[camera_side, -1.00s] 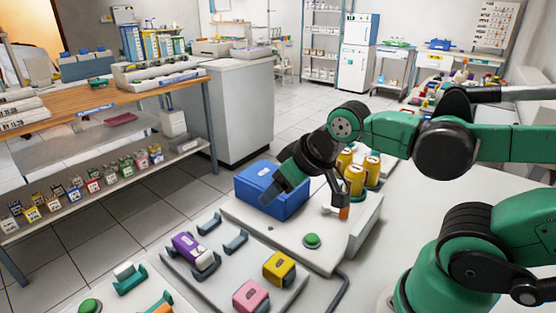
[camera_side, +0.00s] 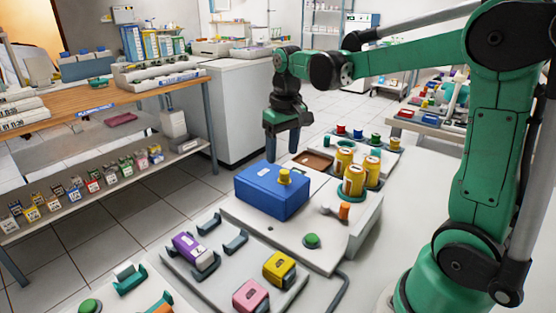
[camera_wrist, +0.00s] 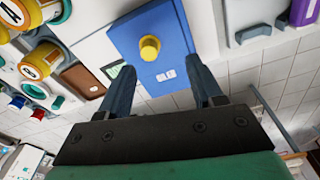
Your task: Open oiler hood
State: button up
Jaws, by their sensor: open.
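The oiler hood looks like the blue box (camera_side: 268,193) with a yellow knob (camera_side: 284,176) on its top; it is closed and sits on the white base unit (camera_side: 281,237). My gripper (camera_side: 281,152) hangs above and behind the hood in the side view, fingers pointing down, open and empty. In the wrist view the blue hood (camera_wrist: 172,68) and yellow knob (camera_wrist: 149,48) lie ahead of my open fingers (camera_wrist: 164,75). The fingers appear apart from the knob.
Yellow canisters (camera_side: 354,181) stand close to the right of the hood. An orange-tipped lever (camera_side: 344,211) and a green button (camera_side: 312,240) are nearer the front. A tray (camera_side: 230,262) holds purple, yellow and pink blocks. Space above the hood is clear.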

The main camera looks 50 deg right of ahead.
aim_at(285, 171)
jog(key=shift+w+d+f+g, duration=0.2)
jog(key=shift+d, duration=0.25)
jog(key=shift+w+d+f+g, duration=0.15)
jog(key=shift+d+f+g, duration=0.05)
jog(key=shift+d, duration=0.2)
jog(key=shift+f, duration=2.85)
grip_shut()
